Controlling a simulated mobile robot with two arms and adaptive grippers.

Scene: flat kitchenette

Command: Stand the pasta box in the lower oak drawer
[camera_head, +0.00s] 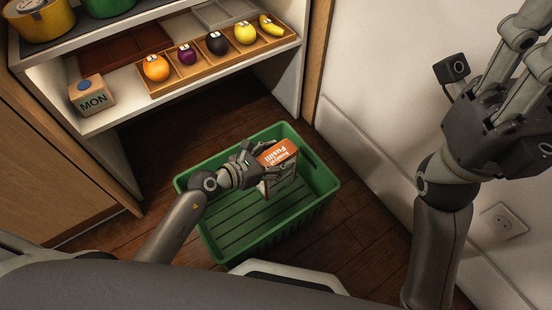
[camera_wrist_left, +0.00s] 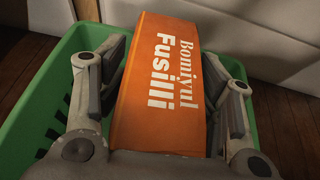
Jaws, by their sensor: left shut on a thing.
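The pasta box (camera_head: 277,155) is orange with white "Fusilli" lettering and pale lower sides. It is inside the green crate (camera_head: 322,198), roughly upright and slightly tilted. My left gripper (camera_head: 262,168) reaches into the crate from the left and is shut on the box. In the left wrist view the box (camera_wrist_left: 158,85) fills the space between the two fingers (camera_wrist_left: 163,88). Whether its bottom touches the crate floor is hidden. My right gripper (camera_head: 522,45) is raised at the upper right, fingers apart and empty. No open oak drawer shows.
A white shelf unit (camera_head: 118,118) stands at the upper left, holding a wooden tray (camera_head: 212,68) of fruit and a "MON" block (camera_head: 92,98). An oak panel (camera_head: 50,165) is at the left. A white wall with a socket (camera_head: 503,221) bounds the right. Wooden floor surrounds the crate.

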